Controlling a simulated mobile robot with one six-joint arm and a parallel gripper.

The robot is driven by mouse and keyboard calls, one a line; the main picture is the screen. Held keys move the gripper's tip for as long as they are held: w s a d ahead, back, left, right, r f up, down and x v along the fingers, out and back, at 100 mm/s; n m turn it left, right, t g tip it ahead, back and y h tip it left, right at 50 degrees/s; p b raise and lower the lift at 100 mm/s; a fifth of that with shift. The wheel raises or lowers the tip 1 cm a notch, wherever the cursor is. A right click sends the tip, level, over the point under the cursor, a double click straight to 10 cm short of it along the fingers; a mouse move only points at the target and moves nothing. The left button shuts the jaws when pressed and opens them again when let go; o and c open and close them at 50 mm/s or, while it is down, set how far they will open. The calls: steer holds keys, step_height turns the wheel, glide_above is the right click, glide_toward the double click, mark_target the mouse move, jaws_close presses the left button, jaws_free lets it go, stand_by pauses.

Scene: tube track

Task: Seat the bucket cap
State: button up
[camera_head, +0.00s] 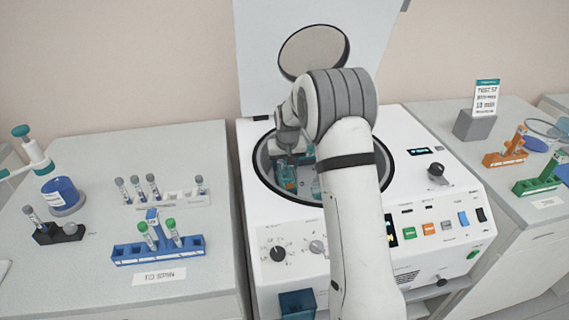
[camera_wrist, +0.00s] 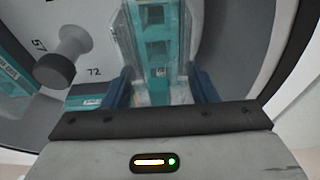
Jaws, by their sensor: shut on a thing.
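My gripper (camera_wrist: 160,90) is inside the open bowl of the centrifuge (camera_head: 260,165). Its two blue fingers are shut on a clear bucket cap (camera_wrist: 152,98), one finger on each side. A teal bucket insert with square openings (camera_wrist: 155,48) shows through and beyond the cap. Whether the cap touches the bucket or stands clear of it, I cannot tell. In the head view a teal bucket (camera_head: 287,172) shows at the left of the bowl, and my arm hides much of the rest.
In the wrist view, a grey rotor knob (camera_wrist: 58,62) stands left of the cap, near the printed number 72. The centrifuge lid (camera_head: 345,20) stands open behind. A blue tube rack (camera_head: 130,254) and white rack (camera_head: 180,198) stand on the left bench; orange (camera_head: 495,158) and green (camera_head: 535,186) racks stand right.

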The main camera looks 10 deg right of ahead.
steer(key=shift+f, duration=0.1)
stand_by(0.3)
steer(key=shift+f+b, duration=0.4)
steer(key=o, duration=1.1)
steer(key=shift+c, duration=0.2)
steer(key=v, duration=0.8)
steer(key=shift+f+b, duration=0.1)
steer(key=shift+b, duration=0.2)
steer(key=shift+c, duration=0.5)
